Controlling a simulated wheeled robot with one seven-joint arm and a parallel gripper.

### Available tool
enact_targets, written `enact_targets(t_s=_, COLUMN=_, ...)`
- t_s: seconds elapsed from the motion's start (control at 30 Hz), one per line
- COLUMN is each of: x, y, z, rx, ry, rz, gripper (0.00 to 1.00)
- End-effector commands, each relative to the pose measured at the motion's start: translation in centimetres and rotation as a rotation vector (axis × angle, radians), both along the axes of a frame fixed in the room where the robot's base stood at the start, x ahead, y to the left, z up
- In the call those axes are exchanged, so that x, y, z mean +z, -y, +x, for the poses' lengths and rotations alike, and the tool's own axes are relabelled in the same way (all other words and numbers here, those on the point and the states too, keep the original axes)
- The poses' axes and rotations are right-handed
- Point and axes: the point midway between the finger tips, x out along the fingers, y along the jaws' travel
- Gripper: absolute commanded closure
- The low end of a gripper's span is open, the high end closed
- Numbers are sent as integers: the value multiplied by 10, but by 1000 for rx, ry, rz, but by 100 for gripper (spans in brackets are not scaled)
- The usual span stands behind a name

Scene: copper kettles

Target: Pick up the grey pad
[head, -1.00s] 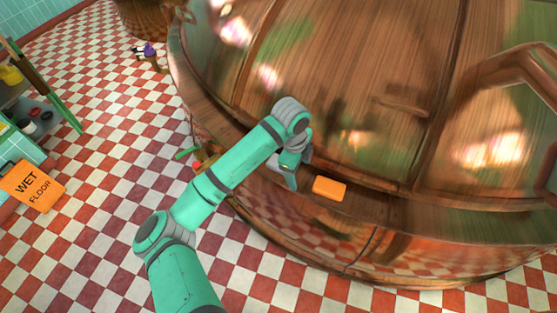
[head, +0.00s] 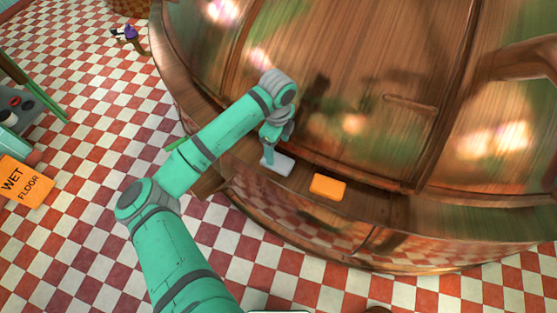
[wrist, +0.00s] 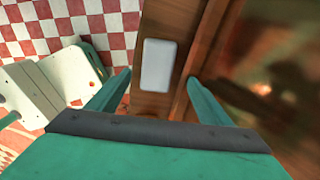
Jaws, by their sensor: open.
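The grey pad (head: 277,163) lies flat on the copper ledge (head: 365,192) at the foot of the big kettle. In the wrist view the pad (wrist: 158,66) shows pale and whole, lying ahead of and between my two fingers. My gripper (head: 270,150) is above the pad's left part in the head view, and covers some of it. In the wrist view my gripper (wrist: 157,80) is open, with its fingers spread wide and nothing between them. I cannot tell the height gap exactly.
An orange pad (head: 327,187) lies on the same ledge, just right of the grey pad. The kettle's curved wall (head: 340,70) rises close behind. A whitish stepped object (wrist: 50,85) stands at left in the wrist view. An orange wet-floor sign (head: 24,183) stands far left.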

Motion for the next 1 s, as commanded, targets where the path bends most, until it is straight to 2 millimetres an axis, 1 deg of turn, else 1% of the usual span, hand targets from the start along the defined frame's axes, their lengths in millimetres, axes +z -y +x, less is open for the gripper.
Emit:
enact_targets(t_s=0.03, x=-8, y=-1, z=0, rx=3, ry=-2, rz=0, gripper=27)
enact_targets(t_s=0.1, x=-17, y=-1, z=0, rx=2, ry=-1, rz=0, gripper=27)
enact_targets(t_s=0.27, x=-29, y=1, z=0, rx=-3, ry=0, rz=1, gripper=27)
enact_targets(t_s=0.5, x=-62, y=-1, z=-2, rx=-6, ry=-2, rz=1, gripper=27)
enact_targets(t_s=0.6, x=-71, y=0, z=-2, rx=-5, ry=-1, rz=0, gripper=27)
enact_targets(t_s=0.7, x=-76, y=-1, z=-2, rx=-5, ry=0, rz=0, gripper=27)
enact_targets(t_s=0.9, x=-76, y=-1, z=-2, rx=-5, ry=1, rz=0, gripper=27)
enact_targets(t_s=0.93, x=-76, y=-1, z=-2, rx=-5, ry=1, rz=0, gripper=32)
enact_targets(t_s=0.97, x=-76, y=-1, z=-2, rx=-5, ry=0, rz=0, gripper=39)
enact_targets(t_s=1.0, x=-76, y=-1, z=-2, rx=-5, ry=0, rz=0, gripper=49)
